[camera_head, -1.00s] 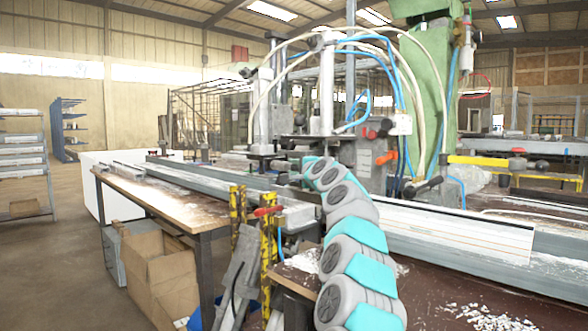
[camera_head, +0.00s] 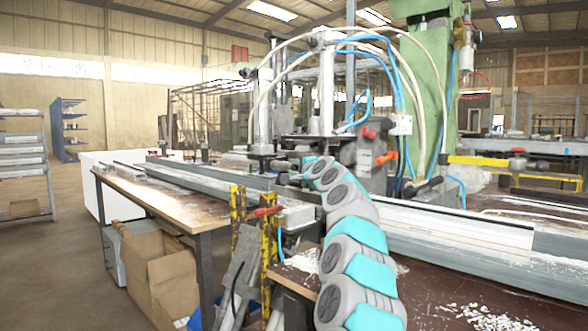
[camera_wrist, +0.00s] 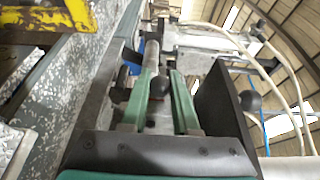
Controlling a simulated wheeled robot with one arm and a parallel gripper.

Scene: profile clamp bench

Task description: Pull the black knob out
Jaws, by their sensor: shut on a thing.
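In the wrist view a round black knob (camera_wrist: 159,87) sits between the two green fingers of my gripper (camera_wrist: 163,72). The fingers are closed on it from both sides. A grey metal cylinder runs beyond the fingertips. How far the knob stands out from its seat cannot be told. In the head view my grey and teal arm reaches over the bench to the clamp machine, and the held knob cannot be made out there.
A second black ball knob (camera_wrist: 250,100) stands to the right of my fingers beside a dark plate. Pale hoses curve close by on the right. In the head view a long metal profile (camera_head: 460,232) crosses the bench, and a green machine column (camera_head: 428,90) rises behind.

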